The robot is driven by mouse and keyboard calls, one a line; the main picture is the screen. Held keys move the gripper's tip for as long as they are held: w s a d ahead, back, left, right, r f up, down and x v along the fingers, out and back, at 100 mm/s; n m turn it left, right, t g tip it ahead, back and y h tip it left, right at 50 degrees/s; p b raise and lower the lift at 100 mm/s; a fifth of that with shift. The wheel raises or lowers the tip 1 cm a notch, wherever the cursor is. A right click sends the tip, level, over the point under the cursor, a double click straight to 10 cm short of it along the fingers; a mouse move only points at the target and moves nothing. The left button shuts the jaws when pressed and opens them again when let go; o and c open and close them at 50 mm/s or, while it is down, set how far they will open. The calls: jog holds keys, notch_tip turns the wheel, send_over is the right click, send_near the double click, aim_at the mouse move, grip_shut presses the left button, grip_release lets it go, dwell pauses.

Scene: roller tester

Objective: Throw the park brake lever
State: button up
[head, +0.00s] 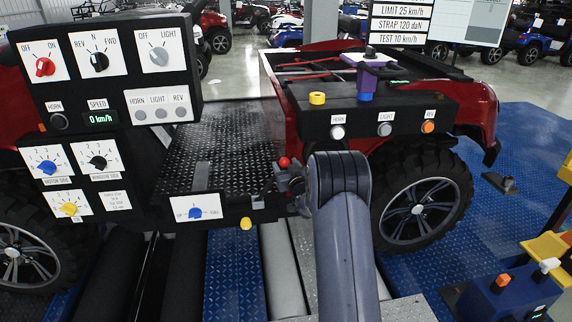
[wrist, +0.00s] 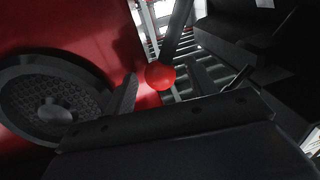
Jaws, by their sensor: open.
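The park brake lever appears to be the dark rod with a red ball knob (head: 284,162), beside the black footwell of the red vehicle; no label on it is readable. In the wrist view the red knob (wrist: 159,75) sits at the end of a dark shaft that runs up to the top edge. My gripper (head: 284,180) is open and reaches left, close to the knob. In the wrist view its two fingers (wrist: 183,88) stand apart, with the knob between them in the picture, nearer the left finger. I cannot tell whether either finger touches it.
A black switch panel (head: 120,75) with several knobs stands at the left. A dial plate (head: 196,208) lies just left of my gripper. A wheel (head: 418,208) stands right.

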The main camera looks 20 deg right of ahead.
jog(key=shift+w, duration=0.15)
grip_shut()
dwell(0.6)
